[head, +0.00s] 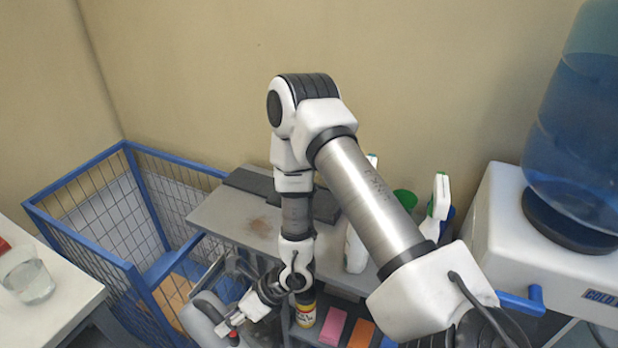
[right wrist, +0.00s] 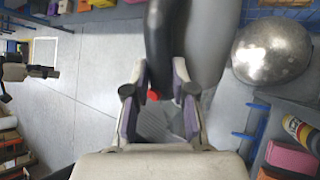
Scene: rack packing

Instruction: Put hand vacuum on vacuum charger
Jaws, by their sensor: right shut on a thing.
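The hand vacuum (head: 207,308) is grey with a dark handle. It hangs low in front of the grey shelf unit, beside the blue cage. My right gripper (head: 236,327) is shut on its handle; in the right wrist view, the dark handle (right wrist: 159,45) with a red spot lies between the two fingers (right wrist: 153,105), and the grey body is beside it. Dark flat pieces (head: 250,182) lie on the shelf top, partly behind my arm; I cannot tell whether one is the vacuum charger. A pale jointed shape at the left of the wrist view looks like my left gripper (right wrist: 40,72), its jaws unclear.
The shelf top (head: 225,212) has bare room at its left. Spray bottles (head: 437,208) stand at its right. A yellow can (head: 306,314) and coloured boxes (head: 333,326) sit lower. The blue cage (head: 128,268) stands left, a water dispenser (head: 505,225) right.

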